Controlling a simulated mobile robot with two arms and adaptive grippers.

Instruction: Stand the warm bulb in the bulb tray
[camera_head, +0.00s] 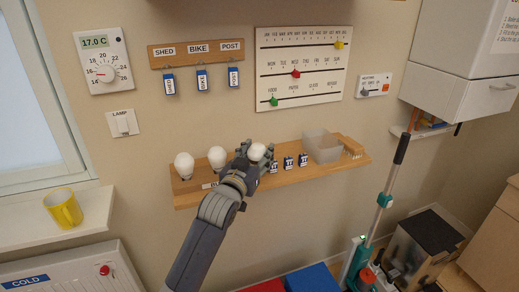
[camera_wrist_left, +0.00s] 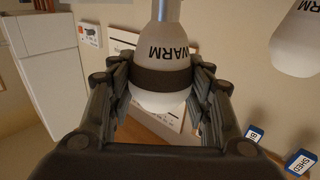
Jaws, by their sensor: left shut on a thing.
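My left gripper (camera_head: 257,158) is shut on a white bulb (camera_head: 257,151) above the wooden shelf. In the left wrist view the bulb (camera_wrist_left: 167,45) reads WARM and sits between the two fingers (camera_wrist_left: 158,85), with a dark band across it. Another bulb (camera_wrist_left: 300,38) at the upper right there also shows part of the word WARM. In the head view two more white bulbs (camera_head: 184,165) (camera_head: 217,157) stand at the left of the shelf. A grey open-topped container (camera_head: 323,147) stands at the shelf's right; I cannot tell whether it is the bulb tray. My right gripper is not in view.
A slatted wooden piece (camera_head: 352,148) is at the right end. A key rack (camera_head: 197,52) hangs above. A long-handled tool (camera_head: 385,200) stands at the right.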

